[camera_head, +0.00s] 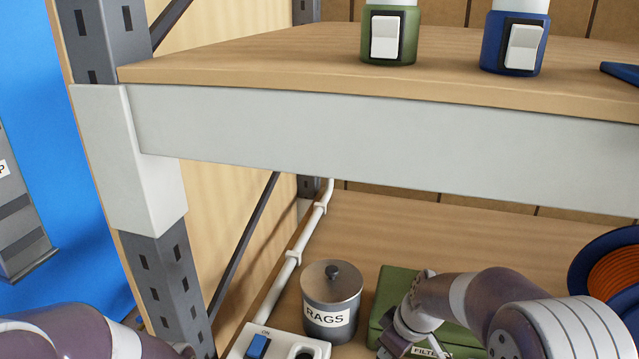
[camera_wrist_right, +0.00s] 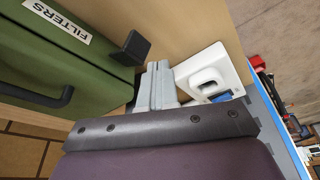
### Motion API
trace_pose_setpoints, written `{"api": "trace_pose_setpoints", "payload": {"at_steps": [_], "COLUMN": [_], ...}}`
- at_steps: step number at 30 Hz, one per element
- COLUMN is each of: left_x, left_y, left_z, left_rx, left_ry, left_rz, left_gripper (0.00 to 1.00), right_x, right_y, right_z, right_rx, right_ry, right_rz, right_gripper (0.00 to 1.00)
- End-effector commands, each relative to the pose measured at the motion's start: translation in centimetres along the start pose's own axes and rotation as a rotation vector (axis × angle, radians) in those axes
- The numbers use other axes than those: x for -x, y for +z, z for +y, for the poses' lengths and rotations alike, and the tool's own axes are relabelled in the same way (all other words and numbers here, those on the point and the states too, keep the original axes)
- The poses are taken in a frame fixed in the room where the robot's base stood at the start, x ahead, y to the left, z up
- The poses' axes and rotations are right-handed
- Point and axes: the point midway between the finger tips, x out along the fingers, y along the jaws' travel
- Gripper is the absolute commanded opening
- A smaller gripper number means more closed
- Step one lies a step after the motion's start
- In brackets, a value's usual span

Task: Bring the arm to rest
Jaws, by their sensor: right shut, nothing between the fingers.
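My right arm comes in from the lower right in the head view and reaches under the upper shelf. Its gripper (camera_head: 398,342) is in front of the green box (camera_head: 392,284) and partly cut off by the lower edge. In the right wrist view the grey fingers (camera_wrist_right: 156,86) are together, with nothing between them. They point between the green FILTERS box (camera_wrist_right: 50,70) and the white switch panel (camera_wrist_right: 212,72). I cannot tell whether they touch anything. My left arm (camera_head: 70,335) shows at the lower left; its gripper is out of view.
The upper shelf's thick grey front beam (camera_head: 400,150) runs above my right arm. A RAGS tin (camera_head: 331,290) and a white panel with a blue switch (camera_head: 257,347) stand left of the gripper. An orange reel (camera_head: 612,275) is at the right. A grey post (camera_head: 165,270) stands at the left.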

Motion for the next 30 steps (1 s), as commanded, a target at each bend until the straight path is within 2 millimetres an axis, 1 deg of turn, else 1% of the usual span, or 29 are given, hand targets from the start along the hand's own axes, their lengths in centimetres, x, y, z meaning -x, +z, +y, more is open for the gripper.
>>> {"api": "trace_pose_setpoints", "payload": {"at_steps": [1, 4, 13, 14, 16, 17, 19, 21, 23, 24, 27, 30], "left_x": [1.0, 1.7, 1.5, 1.5, 1.5, 1.5, 1.5, 1.3, 1.1, 1.0, 0.8, 0.6], "left_y": [-0.1, -0.2, -0.2, -0.2, -0.2, -0.2, -0.2, -0.1, -0.1, -0.1, -0.1, -0.1], "left_z": [0.0, 0.0, 0.0, 0.0, 0.0, 0.0, 0.0, 0.0, 0.0, 0.0, 0.0, 0.0], "left_rx": [0.000, 0.000, 0.000, 0.000, 0.000, 0.000, 0.000, 0.000, 0.000, 0.000, 0.000, 0.000], "left_ry": [0.000, 0.000, 0.000, 0.000, 0.000, 0.000, 0.000, 0.000, 0.000, 0.000, 0.000, 0.000], "left_rz": [0.000, 0.000, 0.000, 0.000, 0.000, 0.000, 0.000, 0.000, 0.000, 0.000, 0.000, 0.000], "left_gripper": [0.43, 0.43, 0.43, 0.43, 0.43, 0.43, 0.43, 0.43, 0.43, 0.43, 0.43, 0.43], "right_x": [1.2, 2.2, 2.2, 2.2, 2.0, 1.6, 1.8, 2.3, 2.9, 3.3, 4.2, 4.9], "right_y": [-0.4, -0.7, -0.7, -0.7, -0.5, 0.3, 2.8, 5.3, 7.5, 9.0, 12.1, 13.9], "right_z": [0.0, 0.0, 0.0, 0.0, 0.2, -0.1, -1.1, -2.3, -3.4, -4.2, -6.1, -7.4], "right_rx": [0.000, -0.001, -0.010, -0.027, -0.120, -0.180, -0.347, -0.492, -0.596, -0.651, -0.737, -0.735], "right_ry": [0.000, 0.000, 0.000, 0.001, 0.012, 0.015, 0.036, 0.065, 0.092, 0.108, 0.138, 0.148], "right_rz": [0.001, 0.001, 0.000, 0.001, -0.002, -0.019, -0.063, -0.102, -0.128, -0.143, -0.169, -0.185], "right_gripper": [0.00, 0.00, 0.00, 0.00, 0.00, 0.00, 0.00, 0.00, 0.00, 0.00, 0.00, 0.00]}}
